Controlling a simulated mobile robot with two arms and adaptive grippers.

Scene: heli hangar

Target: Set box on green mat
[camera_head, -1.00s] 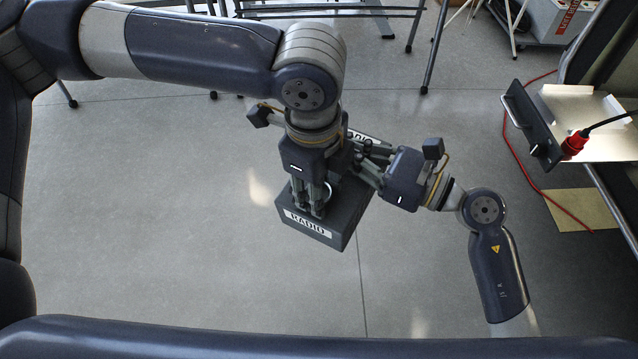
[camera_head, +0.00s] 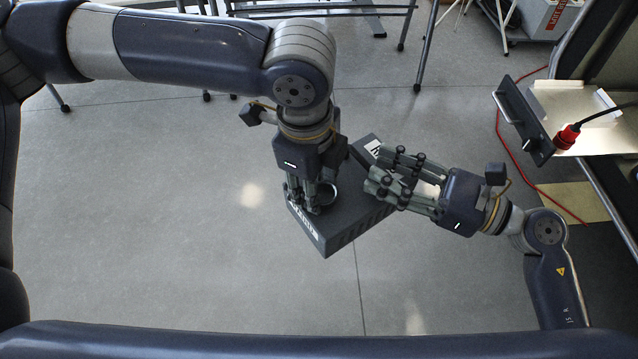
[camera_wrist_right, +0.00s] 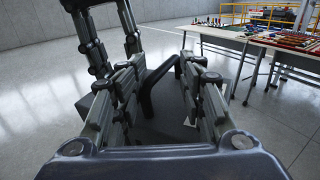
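The box (camera_head: 345,218) is dark grey with a white label on its front edge. It hangs tilted above the floor in the head view. My left gripper (camera_head: 318,198) is shut at a ring-like handle on the box's near left end. My right gripper (camera_head: 378,172) is at the box's right side with its fingers apart. In the right wrist view, my right gripper's fingers (camera_wrist_right: 155,95) are open, with a dark curved handle (camera_wrist_right: 157,84) showing between them and the dark box beyond. My left gripper's fingers (camera_wrist_right: 105,40) show at upper left there. I see no green mat.
A metal shelf (camera_head: 590,118) with a dark handled panel (camera_head: 523,122) and a red plug (camera_head: 566,137) stands at the right. A red cable (camera_head: 510,165) runs on the floor below. Table legs (camera_head: 425,45) stand at the back. The floor (camera_head: 180,240) is clear at left.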

